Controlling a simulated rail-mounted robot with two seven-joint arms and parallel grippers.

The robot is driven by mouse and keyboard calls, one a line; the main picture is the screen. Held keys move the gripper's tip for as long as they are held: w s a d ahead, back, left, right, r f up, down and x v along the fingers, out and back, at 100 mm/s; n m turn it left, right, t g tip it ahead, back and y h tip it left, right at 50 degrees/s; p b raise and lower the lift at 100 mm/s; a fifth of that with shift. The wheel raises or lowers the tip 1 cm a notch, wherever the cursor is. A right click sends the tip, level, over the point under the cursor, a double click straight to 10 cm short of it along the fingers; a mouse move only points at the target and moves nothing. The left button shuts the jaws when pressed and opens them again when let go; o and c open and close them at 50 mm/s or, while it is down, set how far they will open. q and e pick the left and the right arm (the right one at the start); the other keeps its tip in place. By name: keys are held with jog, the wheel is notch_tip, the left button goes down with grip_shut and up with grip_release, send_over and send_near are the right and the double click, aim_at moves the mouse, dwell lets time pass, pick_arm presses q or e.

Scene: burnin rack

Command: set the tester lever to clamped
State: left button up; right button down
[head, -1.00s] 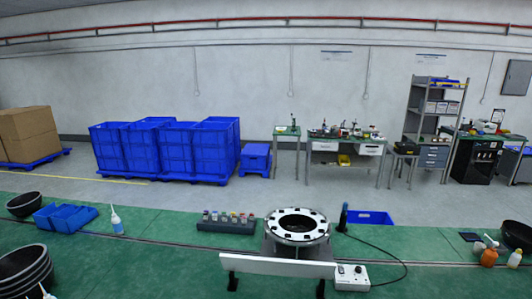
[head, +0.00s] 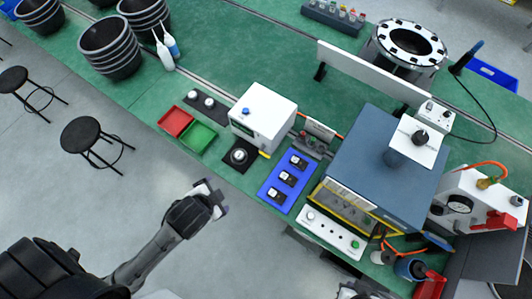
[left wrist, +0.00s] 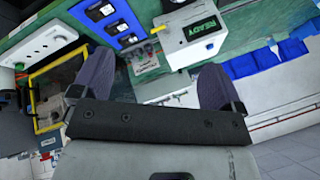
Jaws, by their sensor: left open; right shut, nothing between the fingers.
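A white box (head: 264,112) stands on the green bench in the head view. Its green screen (left wrist: 207,40) reads READY in the left wrist view. A black plate with a round knob-like part (head: 240,156) lies in front of it. I cannot tell which part is the tester lever or how it is set.
A blue mat (head: 273,193) with black modules lies right of the box. Right of it stand a white button panel (head: 331,232), a blue-grey cabinet (head: 385,160) and a gauge unit with a red handle (head: 496,222). Red (head: 175,121) and green (head: 198,137) trays sit left.

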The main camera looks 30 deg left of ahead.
pick_arm(q)
jog(key=w+f+m+t+y+b, duration=0.1)
jog(key=w+f+m+t+b, duration=0.2)
jog(key=w+f+m+b, duration=0.4)
jog(key=m+t+h+b, duration=0.4)
jog(key=m+t+b, duration=0.5)
jog(key=m+b, duration=1.4)
send_near(265, 154)
jog(key=s, duration=0.2)
jog(key=s+a+n+b, duration=0.1)
jog(key=shift+s, duration=0.4)
jog(key=shift+w+f+m+h+b, duration=0.1)
jog(key=shift+f+m+h+b, duration=0.2)
jog(key=shift+m, duration=0.3)
jog(key=w, duration=0.4)
jog(key=w+d+b, duration=0.1)
jog(key=w, duration=0.4)
jog(key=w+b, duration=0.1)
jog(key=w, duration=0.3)
jog(key=shift+w+d, duration=0.3)
jog(key=shift+d, duration=0.1)
pick_arm(e)
notch_tip(265, 154, down, 36)
jog(key=shift+f, duration=0.2)
pick_arm(q)
jog(key=c, duration=0.9)
jog(key=shift+o, duration=0.2)
jog(key=shift+r, duration=0.1)
pick_arm(e)
jog(key=shift+r, duration=0.1)
